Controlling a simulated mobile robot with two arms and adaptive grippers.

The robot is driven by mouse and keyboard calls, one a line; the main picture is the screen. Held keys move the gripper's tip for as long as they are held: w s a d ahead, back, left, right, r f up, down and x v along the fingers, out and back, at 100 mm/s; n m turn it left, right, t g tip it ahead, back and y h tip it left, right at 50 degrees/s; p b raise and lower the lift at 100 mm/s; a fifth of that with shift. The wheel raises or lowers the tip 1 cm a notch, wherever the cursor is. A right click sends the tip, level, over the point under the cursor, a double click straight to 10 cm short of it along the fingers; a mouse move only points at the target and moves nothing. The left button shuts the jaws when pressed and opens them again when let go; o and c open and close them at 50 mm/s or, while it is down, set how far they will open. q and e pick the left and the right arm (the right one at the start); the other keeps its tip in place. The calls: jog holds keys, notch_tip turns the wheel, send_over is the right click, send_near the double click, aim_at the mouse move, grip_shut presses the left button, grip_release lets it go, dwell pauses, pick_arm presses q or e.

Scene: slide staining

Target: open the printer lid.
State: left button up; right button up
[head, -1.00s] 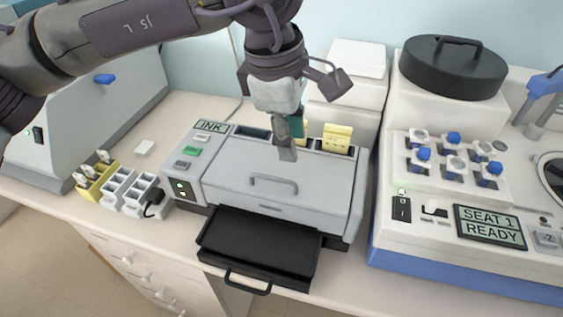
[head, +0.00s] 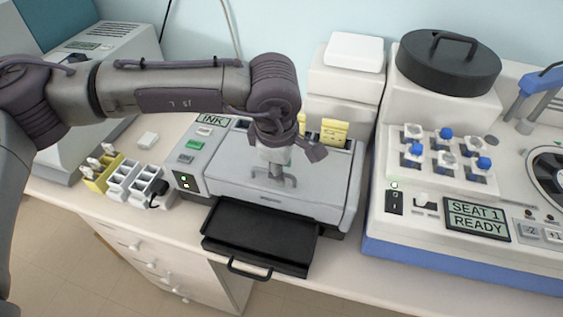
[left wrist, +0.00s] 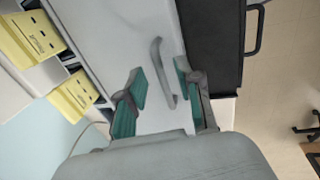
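The printer has a grey lid (head: 320,190), which is down, with a bar handle (left wrist: 162,72) on it. My left gripper (head: 275,180) is over the lid at the handle. In the left wrist view my left gripper (left wrist: 158,90) has its two green-padded fingers apart, with the near end of the handle between or just ahead of the tips. No grip on the handle shows. In the head view the gripper hides part of the handle. My right gripper is not in view.
A black tray (head: 260,238) sticks out at the printer's front. Yellow cartridges (head: 333,131) stand behind the lid. A machine with a SEAT 1 READY screen (head: 478,219) stands close on the right. Small white and yellow holders (head: 124,180) stand on the left.

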pick_arm(q)
jog(key=shift+f, duration=0.2)
jog(key=shift+c, duration=0.3)
grip_shut()
